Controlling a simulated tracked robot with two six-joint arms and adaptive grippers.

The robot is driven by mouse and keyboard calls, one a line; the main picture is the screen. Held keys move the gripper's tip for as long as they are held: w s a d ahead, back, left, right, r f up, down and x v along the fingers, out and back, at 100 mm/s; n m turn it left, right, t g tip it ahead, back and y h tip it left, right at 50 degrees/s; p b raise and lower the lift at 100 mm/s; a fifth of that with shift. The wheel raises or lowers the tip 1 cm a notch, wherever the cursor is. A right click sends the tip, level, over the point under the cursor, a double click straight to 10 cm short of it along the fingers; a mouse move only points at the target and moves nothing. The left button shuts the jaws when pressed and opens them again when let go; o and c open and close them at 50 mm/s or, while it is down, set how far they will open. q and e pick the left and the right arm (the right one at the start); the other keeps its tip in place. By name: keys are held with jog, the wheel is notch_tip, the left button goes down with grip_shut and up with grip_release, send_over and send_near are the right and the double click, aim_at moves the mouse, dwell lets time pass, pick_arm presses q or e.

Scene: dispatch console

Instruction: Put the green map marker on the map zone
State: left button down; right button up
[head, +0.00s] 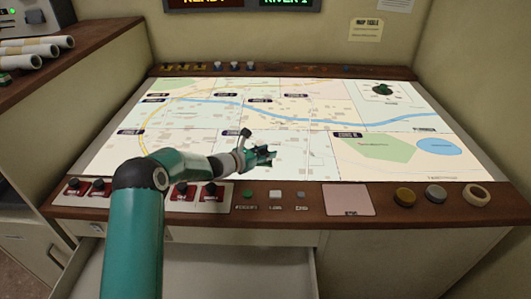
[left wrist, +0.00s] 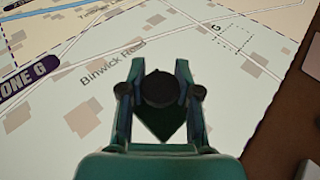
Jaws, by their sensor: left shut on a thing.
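My left gripper (head: 268,156) is over the lower middle of the lit map (head: 220,160). In the left wrist view its two fingers (left wrist: 160,95) are shut on the marker (left wrist: 162,125), which has a dark round top and a dark green pointed body. In the head view the marker is hard to tell apart from the fingers. Beneath it are pale map streets, with a "ZONE G" label (left wrist: 42,80) to the left and a dashed square (left wrist: 233,38) to the upper right. I cannot tell whether the marker touches the map. My right gripper is not in view.
A dark green round piece (head: 382,88) is on a white inset at the map's upper right. The wooden front edge carries red switches (head: 182,191), small buttons (head: 248,194), a pink pad (head: 348,199) and round knobs (head: 405,197). Most of the map is clear.

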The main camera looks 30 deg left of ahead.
pick_arm(q)
jog(key=c, duration=0.8)
grip_release()
jog(key=b+v, duration=0.2)
jog(key=v, duration=0.9)
jog(key=shift+a, duration=0.1)
jog(key=shift+s+a+r, duration=0.1)
jog(key=shift+s+r, duration=0.1)
jog(key=shift+s, duration=0.25)
